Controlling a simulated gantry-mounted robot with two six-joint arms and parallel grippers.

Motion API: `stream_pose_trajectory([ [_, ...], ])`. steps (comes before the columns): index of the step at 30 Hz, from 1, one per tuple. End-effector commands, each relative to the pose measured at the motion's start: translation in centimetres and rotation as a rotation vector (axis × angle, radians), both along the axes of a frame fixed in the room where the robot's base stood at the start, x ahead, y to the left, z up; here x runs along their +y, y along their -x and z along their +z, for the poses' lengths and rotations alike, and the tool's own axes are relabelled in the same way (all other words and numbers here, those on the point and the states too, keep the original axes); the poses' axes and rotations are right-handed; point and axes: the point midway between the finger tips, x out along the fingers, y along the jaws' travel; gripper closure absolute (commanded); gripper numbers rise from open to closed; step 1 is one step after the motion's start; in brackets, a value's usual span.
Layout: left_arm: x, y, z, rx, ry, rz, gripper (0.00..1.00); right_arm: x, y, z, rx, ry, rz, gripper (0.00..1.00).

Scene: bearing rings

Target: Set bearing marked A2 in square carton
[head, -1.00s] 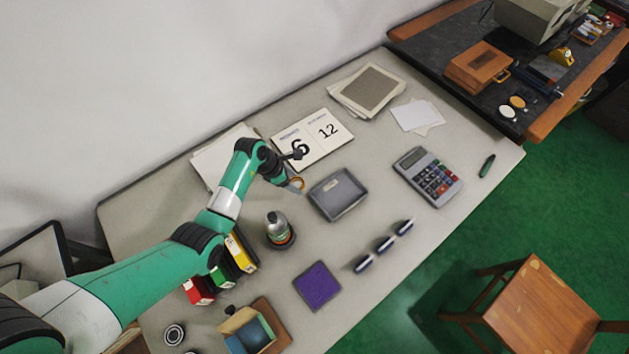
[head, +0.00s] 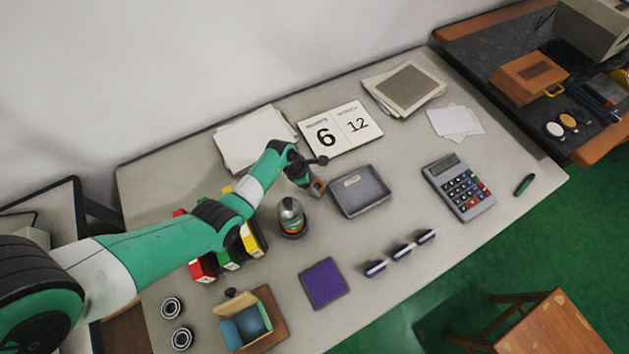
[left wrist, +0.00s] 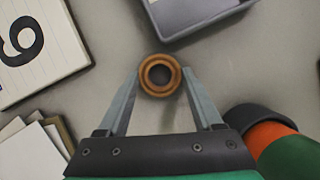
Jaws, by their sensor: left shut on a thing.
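My left gripper (head: 314,184) is shut on an orange-brown ring (left wrist: 160,62), with one finger on each side of it in the left wrist view. No A2 mark can be read on the ring. In the head view, the ring is small and partly covered by the gripper, just left of a grey tray (head: 338,206). Two metal rings (head: 172,307) lie at the table's lower left, their marks too small to read. An open tan box with a blue inside (head: 262,298) stands near the front edge; I cannot tell whether it is the square carton. My right gripper is not in view.
A bottle in a dark holder (head: 291,218) stands close below my left gripper. Red, green and yellow binders (head: 252,240) stand under my arm. A purple square (head: 324,283), dark clips (head: 402,251), a calculator (head: 460,188) and a calendar (head: 340,128) lie around.

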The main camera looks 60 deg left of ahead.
Motion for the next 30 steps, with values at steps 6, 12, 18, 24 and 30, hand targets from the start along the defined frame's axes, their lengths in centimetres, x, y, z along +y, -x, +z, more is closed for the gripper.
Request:
stream_pose_trajectory([
  [6, 0.0, 0.0, -0.1, 0.0, 0.0, 0.0, 0.03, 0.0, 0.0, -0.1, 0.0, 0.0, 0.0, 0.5],
  [12, 0.0, 0.0, -0.1, 0.0, 0.0, 0.0, 0.03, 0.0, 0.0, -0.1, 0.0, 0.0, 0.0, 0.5],
  [18, 0.2, 0.3, 1.5, 0.0, 0.0, 0.0, 0.03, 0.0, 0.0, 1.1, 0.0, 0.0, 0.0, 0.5],
  [24, 1.0, 1.8, 6.0, -0.002, -0.001, 0.002, 0.03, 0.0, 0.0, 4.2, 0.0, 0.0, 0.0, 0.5],
  [30, 1.7, 3.4, 9.9, -0.001, 0.0, 0.001, 0.03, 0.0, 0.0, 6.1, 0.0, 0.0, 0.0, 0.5],
])
